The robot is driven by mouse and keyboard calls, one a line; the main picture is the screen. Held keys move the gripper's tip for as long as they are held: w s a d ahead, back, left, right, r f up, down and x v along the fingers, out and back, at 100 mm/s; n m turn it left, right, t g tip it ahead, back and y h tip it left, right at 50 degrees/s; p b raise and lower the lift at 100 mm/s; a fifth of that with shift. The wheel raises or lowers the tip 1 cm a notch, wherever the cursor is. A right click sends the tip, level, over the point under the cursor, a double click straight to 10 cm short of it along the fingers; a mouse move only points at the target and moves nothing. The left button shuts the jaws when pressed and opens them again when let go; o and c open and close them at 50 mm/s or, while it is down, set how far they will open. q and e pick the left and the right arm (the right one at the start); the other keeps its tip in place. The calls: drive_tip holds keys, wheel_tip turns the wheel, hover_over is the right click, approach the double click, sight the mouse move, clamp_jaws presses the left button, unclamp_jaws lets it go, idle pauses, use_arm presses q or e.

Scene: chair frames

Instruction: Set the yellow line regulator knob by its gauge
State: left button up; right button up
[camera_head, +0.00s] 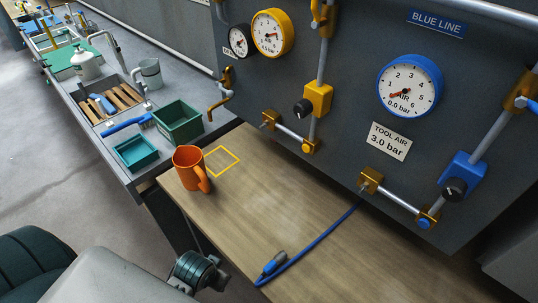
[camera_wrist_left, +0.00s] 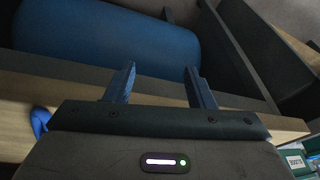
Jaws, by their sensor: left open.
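The yellow line regulator (camera_head: 319,97) is a yellow block on a grey pipe on the dark panel. Its black knob (camera_head: 303,108) faces out to the left. The yellow-rimmed gauge (camera_head: 269,34) hangs above and left of it; its small red needle seems to point to the lower left, and the exact reading is too small to tell. My left gripper (camera_wrist_left: 160,75) shows in the left wrist view, open with nothing between its two fingers, away from the knob. My right gripper is not in view.
A blue gauge (camera_head: 408,87) and a blue regulator (camera_head: 463,173) are on the panel's right. An orange mug (camera_head: 186,168) and a blue hose (camera_head: 310,245) are on the wooden bench (camera_head: 255,205). A blue rounded surface (camera_wrist_left: 100,38) lies beyond my left fingers.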

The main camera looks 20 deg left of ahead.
use_arm(q)
drive_tip(key=w+d+r+t+h, duration=0.1)
drive_tip(key=w+r, duration=0.1)
drive_tip(key=r, duration=0.5)
drive_tip(key=w+d+r+t, duration=0.1)
drive_tip(key=w+r+t, duration=0.15)
drive_tip(key=r, duration=0.45)
drive_tip(key=m+t+h+p, duration=0.1)
drive_tip(key=m+t+h, duration=0.2)
drive_tip(key=t+h, duration=0.5)
approach(298, 112)
drive_tip(key=d+t+y, duration=0.2)
drive_tip(key=x, duration=0.3)
drive_tip(key=b+x, duration=0.1)
drive_tip(key=x, duration=0.2)
drive_tip(key=f+x, duration=0.1)
drive_tip(key=x, duration=0.2)
drive_tip(key=shift+w, duration=0.3)
drive_tip(key=shift+s+a, duration=0.1)
drive_tip(key=shift+a, duration=0.05)
drive_tip(key=c, duration=0.6)
drive_tip(key=m, duration=0.9)
drive_tip(key=o, duration=0.8)
drive_tip(key=shift+s+r, duration=0.1)
drive_tip(key=shift+s, duration=0.05)
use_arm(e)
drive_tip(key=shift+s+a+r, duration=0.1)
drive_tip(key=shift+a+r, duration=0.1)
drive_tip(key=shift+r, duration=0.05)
